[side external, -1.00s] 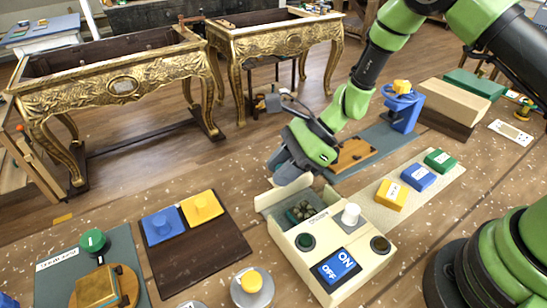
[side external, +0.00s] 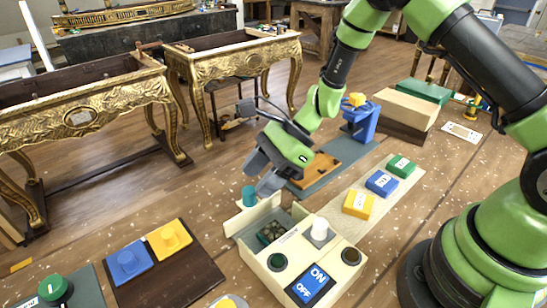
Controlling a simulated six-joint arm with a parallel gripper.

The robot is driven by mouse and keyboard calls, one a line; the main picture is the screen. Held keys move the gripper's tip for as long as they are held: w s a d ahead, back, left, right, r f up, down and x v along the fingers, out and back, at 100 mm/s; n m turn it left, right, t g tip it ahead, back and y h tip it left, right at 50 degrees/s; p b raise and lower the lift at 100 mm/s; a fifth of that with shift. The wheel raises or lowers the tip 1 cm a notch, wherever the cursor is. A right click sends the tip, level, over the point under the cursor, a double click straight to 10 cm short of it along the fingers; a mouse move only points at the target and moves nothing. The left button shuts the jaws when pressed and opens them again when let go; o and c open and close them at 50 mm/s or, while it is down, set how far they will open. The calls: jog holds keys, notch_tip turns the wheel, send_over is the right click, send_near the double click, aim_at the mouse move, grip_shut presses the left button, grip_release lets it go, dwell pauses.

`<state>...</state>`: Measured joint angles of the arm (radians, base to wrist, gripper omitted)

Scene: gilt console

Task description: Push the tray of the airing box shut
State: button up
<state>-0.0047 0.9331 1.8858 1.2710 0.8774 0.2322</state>
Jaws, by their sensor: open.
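The airing box (side external: 310,258) is a cream box on the speckled table, with a blue ON/OFF switch, a white knob and dark round buttons on top. Its tray (side external: 246,222) sticks out at the box's far left end, with a pale front panel. A teal knob (side external: 249,196) shows at that panel. Dark lumpy contents (side external: 271,232) show inside near the box. My gripper (side external: 263,178) is open and empty, above and just behind the teal knob. From this angle I cannot tell whether a finger touches the knob.
Yellow, blue and green blocks (side external: 382,183) stand on a pale strip right of the box. A blue stand (side external: 360,122) and an orange-brown board (side external: 315,170) lie behind. A dark board (side external: 165,265) with blue and yellow pieces lies left. Gilt consoles (side external: 80,110) stand beyond the table.

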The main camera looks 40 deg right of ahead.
jog(key=v, duration=0.6)
notch_tip(320, 180, up, 3)
jog(key=n+g+h, duration=0.3)
jog(key=n+h, duration=0.5)
jog(key=n, duration=1.5)
send_over(249, 190)
jog(key=shift+s+f, duration=0.1)
jog(key=shift+s, duration=0.1)
jog(key=shift+w+n, duration=0.2)
jog(key=shift+n, duration=0.2)
jog(key=shift+t+h, duration=0.3)
notch_tip(249, 190, down, 9)
jog(key=shift+f, duration=0.25)
